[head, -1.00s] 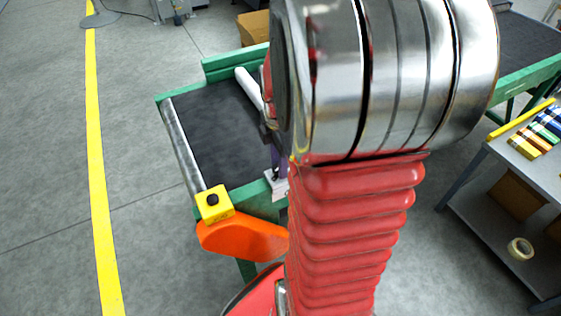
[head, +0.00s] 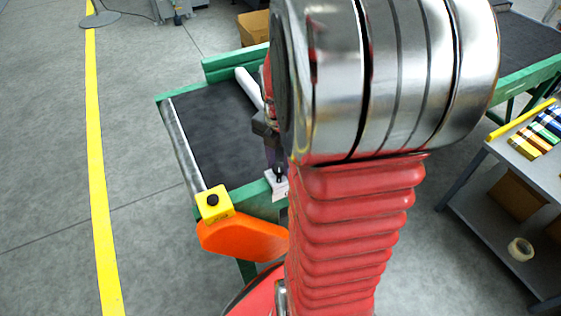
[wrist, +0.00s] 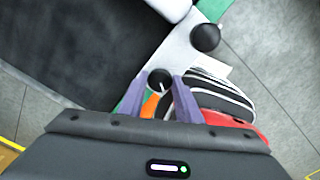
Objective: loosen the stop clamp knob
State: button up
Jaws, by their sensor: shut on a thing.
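In the wrist view a round black knob (wrist: 159,77) with a white pointer line sits on a pale metal bracket (wrist: 178,55) at the belt edge. My gripper (wrist: 156,84) has its purple fingers on either side of this knob and is shut on it. A second black round knob (wrist: 205,38) stands apart on the bracket, up and right. In the head view the bracket (head: 280,188) shows small beside my arm, with a dark knob on top. My gripper (head: 271,150) is partly hidden there by my arm.
The dark conveyor belt (head: 208,135) has green rails and a white bar (head: 249,87) across it. A yellow box with a black button (head: 214,203) sits at the belt's near corner. A grey shelf table (head: 470,195) stands at right.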

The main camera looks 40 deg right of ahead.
aim_at(280, 167)
jog(key=shift+s, duration=0.15)
jog(key=o, duration=1.1)
jog(key=shift+c, duration=0.2)
notch_tip(280, 167, up, 14)
jog(key=shift+f, duration=0.15)
dwell(0.4)
